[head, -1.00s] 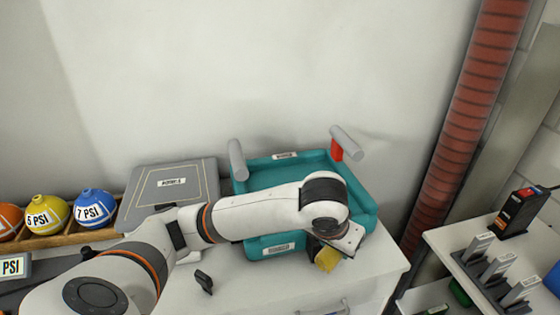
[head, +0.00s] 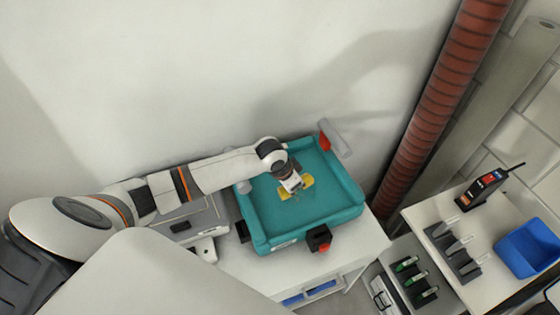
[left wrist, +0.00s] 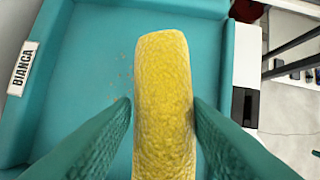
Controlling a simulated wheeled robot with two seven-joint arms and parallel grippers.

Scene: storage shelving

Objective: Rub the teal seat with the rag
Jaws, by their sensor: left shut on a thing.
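The teal seat (head: 325,205) is a shallow tray-like piece with raised sides, standing on the white cabinet. My left gripper (head: 291,187) is over the middle of the seat, pointing down. It is shut on the yellow rag (head: 309,187). In the left wrist view the rag (left wrist: 164,95) is a thick yellow strip between the two green fingers, with the teal seat (left wrist: 95,75) behind it. Small brownish specks show on the seat left of the rag. I cannot tell whether the rag touches the surface. My right gripper is not in view.
A grey handle with a red part (head: 335,138) rises at the seat's back right. A black and red block (head: 319,239) sits at its front edge. A red ribbed pipe (head: 430,110) stands right. A side shelf holds a blue bin (head: 530,247) and a black radio-like device (head: 482,187).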

